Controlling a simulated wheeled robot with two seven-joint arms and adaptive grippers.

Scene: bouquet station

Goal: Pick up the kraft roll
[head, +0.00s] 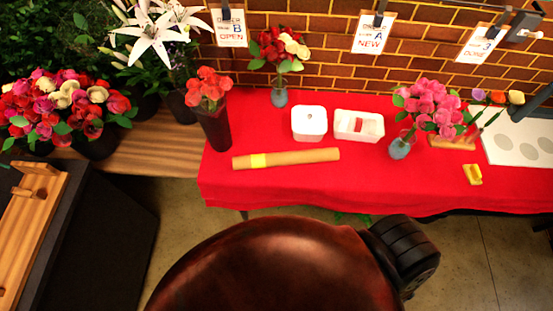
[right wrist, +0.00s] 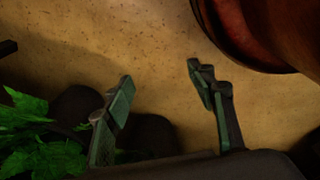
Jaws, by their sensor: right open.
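The kraft roll (head: 300,157) is a long tan tube with a yellow band near its left end. It lies on the red-covered table (head: 240,190), near the front edge, in the head view. My right gripper (right wrist: 163,92) shows in the right wrist view, with its two fingers spread apart and nothing between them. It is over the tan floor, and the roll is not in that view. Neither gripper shows in the head view, so I cannot tell how far the right one is from the roll.
A dark vase of coral flowers (head: 212,120) stands by the roll's left end. A white box (head: 309,123) and a white tray (head: 359,126) sit behind it. A vase of pink flowers (head: 400,147) stands to the right. Green leaves (right wrist: 35,125) are close to my right gripper.

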